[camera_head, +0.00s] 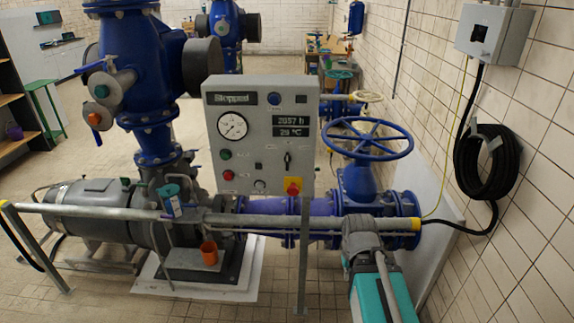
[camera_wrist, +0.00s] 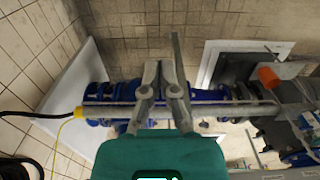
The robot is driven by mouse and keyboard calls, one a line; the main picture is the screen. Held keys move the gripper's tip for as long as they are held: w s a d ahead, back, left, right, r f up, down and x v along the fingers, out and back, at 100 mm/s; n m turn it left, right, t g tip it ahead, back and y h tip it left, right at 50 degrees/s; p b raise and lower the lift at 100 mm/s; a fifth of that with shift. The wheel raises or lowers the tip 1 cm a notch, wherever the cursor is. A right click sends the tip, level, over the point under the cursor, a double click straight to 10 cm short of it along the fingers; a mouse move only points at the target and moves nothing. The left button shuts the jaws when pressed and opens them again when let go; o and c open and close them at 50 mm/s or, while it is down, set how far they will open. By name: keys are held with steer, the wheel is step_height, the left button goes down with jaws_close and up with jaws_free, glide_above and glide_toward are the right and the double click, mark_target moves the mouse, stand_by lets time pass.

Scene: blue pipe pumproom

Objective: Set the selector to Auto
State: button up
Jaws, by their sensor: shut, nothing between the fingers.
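The grey control panel (camera_head: 262,135) stands upright behind the railing in the head view. Its display (camera_head: 231,98) reads "Stopped". A small black selector handle (camera_head: 287,160) is on the panel's lower right, roughly upright; its position label is too small to read. My gripper (camera_head: 360,226) is low and to the right of the panel, in front of the blue handwheel valve, apart from the selector. In the wrist view, my gripper (camera_wrist: 160,68) is shut and empty, pointing over the railing and blue pipe. The selector is not visible in the wrist view.
A yellow-based red button (camera_head: 293,187) sits just below the selector. A gauge (camera_head: 232,126), green button (camera_head: 227,175) and red button (camera_head: 226,154) are to its left. The railing (camera_head: 250,218) runs in front. The blue handwheel (camera_head: 366,138) stands right of the panel.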

steer(key=o, duration=0.4)
steer(key=shift+w+a, duration=0.1)
steer(key=shift+w, duration=0.05)
steer(key=shift+o, duration=1.3)
steer(key=shift+w+a+f, duration=0.1)
steer(key=shift+w+a, duration=0.1)
steer(key=shift+w, duration=0.05)
steer(key=shift+o, duration=0.2)
steer(key=w+a+n+t+y+b, duration=0.2)
steer(key=w+a+t, duration=0.2)
steer(key=w+a, duration=0.2)
steer(key=shift+w+a+t, duration=0.2)
steer(key=shift+w+t, duration=0.2)
steer(key=shift+w, duration=0.25)
steer(key=w+a+r+n+t+y+b, duration=0.25)
steer(key=w+a+r+t+b, duration=0.25)
steer(key=w+a+r+t, duration=0.5)
step_height(320, 180, up, 6)
steer(key=s+a+m+t+h+b, duration=0.1)
steer(key=m+t+h+b, duration=0.2)
steer(key=m+t+h, duration=0.2)
steer(key=t, duration=0.2)
steer(key=shift+t, duration=0.4)
steer(key=shift+a+r, duration=0.1)
